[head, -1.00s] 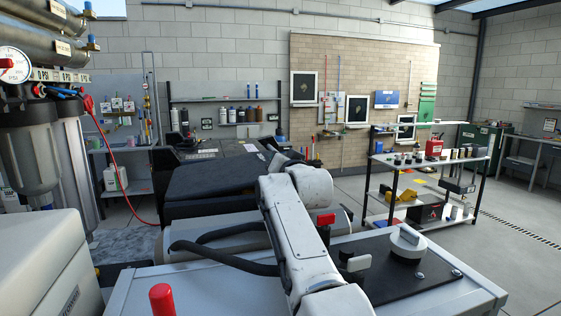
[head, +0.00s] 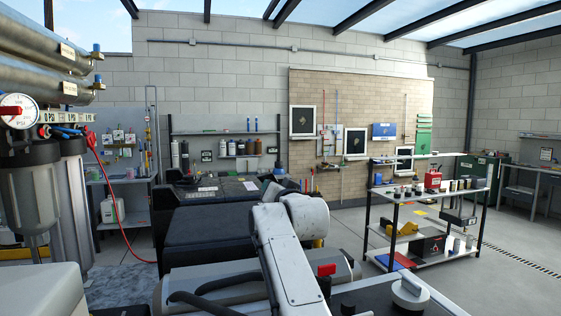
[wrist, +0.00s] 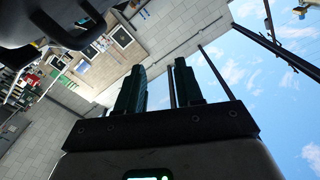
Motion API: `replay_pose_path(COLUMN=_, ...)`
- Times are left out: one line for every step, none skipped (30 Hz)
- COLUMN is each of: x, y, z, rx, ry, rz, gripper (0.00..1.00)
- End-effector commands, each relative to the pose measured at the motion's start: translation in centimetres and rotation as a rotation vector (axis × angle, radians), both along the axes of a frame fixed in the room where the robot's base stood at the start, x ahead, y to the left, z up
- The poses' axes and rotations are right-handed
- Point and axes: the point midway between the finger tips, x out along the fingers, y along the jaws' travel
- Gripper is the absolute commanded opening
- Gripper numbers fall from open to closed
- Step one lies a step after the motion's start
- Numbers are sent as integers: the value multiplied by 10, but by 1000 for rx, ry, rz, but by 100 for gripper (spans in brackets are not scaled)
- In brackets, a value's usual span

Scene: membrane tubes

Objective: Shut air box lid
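No air box or lid can be told for certain in either view. A pale box with a rounded top (head: 45,292) is cut off at the lower left of the head view; whether it is the air box I cannot tell. My gripper (wrist: 160,68) shows only in the wrist view. Its two dark green fingers stand apart with an empty gap between them. It points up toward the wall and open sky, touching nothing visible. In the head view my white arm runs through the lower middle, and its end is out of view.
Metal cylinders and a pressure gauge (head: 18,110) stand at the left, with a red hose (head: 112,205). A large black unit (head: 212,228) is ahead. A shelf cart (head: 430,193) with small items stands at the right. Floor to its right is clear.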

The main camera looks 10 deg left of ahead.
Motion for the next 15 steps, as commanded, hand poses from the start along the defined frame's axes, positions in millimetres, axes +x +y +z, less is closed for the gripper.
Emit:
replay_pose_path(x=-3, y=-1, z=6, rx=2, ry=-3, rz=0, gripper=36)
replay_pose_path(x=-4, y=-2, z=8, rx=2, ry=-3, rz=-2, gripper=36)
replay_pose_path(x=-7, y=-4, z=10, rx=1, ry=-3, rz=-3, gripper=36)
replay_pose_path(x=-8, y=-5, z=13, rx=3, ry=-3, rz=-3, gripper=36)
replay_pose_path(x=-10, y=-5, z=16, rx=2, ry=-2, rz=-3, gripper=36)
replay_pose_path(x=-13, y=-6, z=20, rx=3, ry=-3, rz=-3, gripper=36)
replay_pose_path(x=-16, y=-7, z=23, rx=3, ry=-3, rz=-3, gripper=36)
replay_pose_path(x=-18, y=-8, z=26, rx=3, ry=-3, rz=-3, gripper=36)
replay_pose_path(x=-21, y=-9, z=29, rx=2, ry=-3, rz=-4, gripper=36)
replay_pose_path(x=-23, y=-10, z=33, rx=2, ry=-4, rz=-5, gripper=36)
replay_pose_path(x=-26, y=-11, z=36, rx=2, ry=-3, rz=-4, gripper=36)
replay_pose_path(x=-30, y=-12, z=41, rx=2, ry=-3, rz=-4, gripper=36)
replay_pose_path(x=-33, y=-13, z=45, rx=2, ry=-3, rz=-4, gripper=36)
replay_pose_path(x=-36, y=-14, z=49, rx=2, ry=-4, rz=-5, gripper=36)
replay_pose_path(x=-40, y=-16, z=53, rx=2, ry=-3, rz=-4, gripper=36)
